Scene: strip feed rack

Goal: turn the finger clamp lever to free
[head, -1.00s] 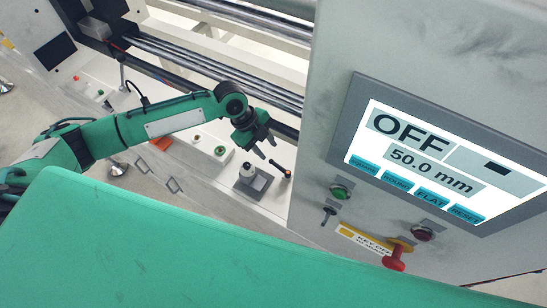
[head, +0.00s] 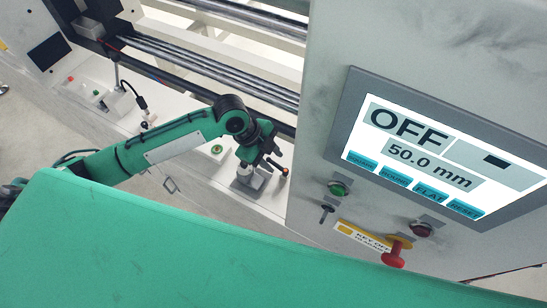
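A small clamp unit on the white machine bed has a pale cylinder and grey base (head: 250,180). A short dark lever with an orange-red tip (head: 284,172) stands at its right; I take this for the finger clamp lever. My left gripper (head: 267,161) is over the unit, close beside the lever, with its dark fingers apart and nothing seen between them. It covers the upper part of the unit. I cannot tell whether a finger touches the lever. My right gripper is out of view.
A grey control cabinet (head: 310,110) stands close on the right, with a screen (head: 440,160) reading OFF and 50.0 mm. Below are a green button (head: 338,188), a key switch (head: 326,211) and a red knob (head: 394,258). Long rollers (head: 205,68) run behind my arm.

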